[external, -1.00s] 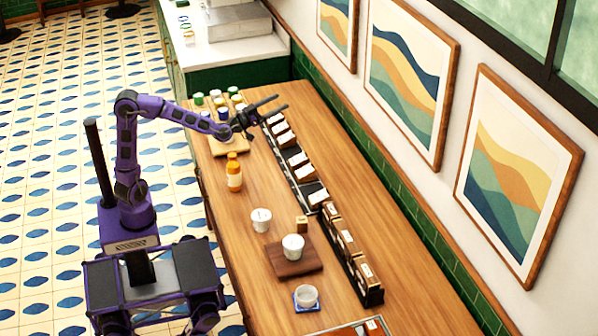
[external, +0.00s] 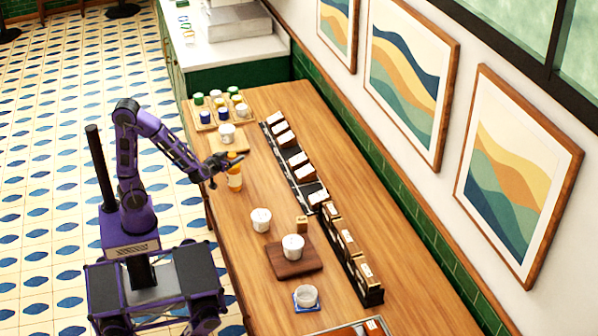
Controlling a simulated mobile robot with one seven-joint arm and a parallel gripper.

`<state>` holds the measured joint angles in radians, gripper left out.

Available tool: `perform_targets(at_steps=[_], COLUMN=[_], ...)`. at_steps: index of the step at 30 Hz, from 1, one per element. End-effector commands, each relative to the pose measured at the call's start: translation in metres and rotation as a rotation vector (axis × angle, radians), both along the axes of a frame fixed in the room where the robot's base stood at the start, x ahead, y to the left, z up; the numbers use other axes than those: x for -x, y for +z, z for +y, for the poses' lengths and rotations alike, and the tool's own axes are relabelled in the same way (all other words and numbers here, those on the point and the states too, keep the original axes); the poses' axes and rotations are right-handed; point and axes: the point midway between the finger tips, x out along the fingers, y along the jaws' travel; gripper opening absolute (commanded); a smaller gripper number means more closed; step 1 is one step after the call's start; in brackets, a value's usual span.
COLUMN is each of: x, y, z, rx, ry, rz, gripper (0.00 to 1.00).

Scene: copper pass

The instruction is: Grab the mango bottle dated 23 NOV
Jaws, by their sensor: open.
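An orange bottle (external: 234,180) with a white label and orange cap stands upright on the wooden counter (external: 255,275), near its left edge. The writing on its label is too small to read, so I cannot tell its date. My gripper (external: 228,161) is open at the bottle's upper part and overlaps its cap in this view. I cannot tell whether the fingers are around the bottle or touch it.
Two white tubs, one on the counter (external: 261,219) and one on a dark board (external: 293,247), stand nearer the camera. A cup (external: 306,295) sits on a blue coaster. A small board with a white tub (external: 227,133) and a tray of several jars (external: 207,118) stand behind. Boxes (external: 345,243) line the right.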

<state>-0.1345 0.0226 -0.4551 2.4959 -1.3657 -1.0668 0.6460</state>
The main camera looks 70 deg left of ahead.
Motion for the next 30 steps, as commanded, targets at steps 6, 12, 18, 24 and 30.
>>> perform_targets(at_steps=[6, 12, 18, 24, 30], x=[-0.022, -0.025, -0.025, -0.025, -0.025], y=[-0.012, -0.011, -0.011, -0.011, -0.011], z=[0.022, 0.025, 0.025, 0.025, 0.025], rx=[0.000, 0.000, 0.000, 0.000, 0.000], ry=[0.002, -0.001, -0.001, -0.001, -0.001], rz=[0.000, 0.000, 0.000, 0.000, 0.000], gripper=[0.79, 0.79, 0.63, 0.27, 0.00])
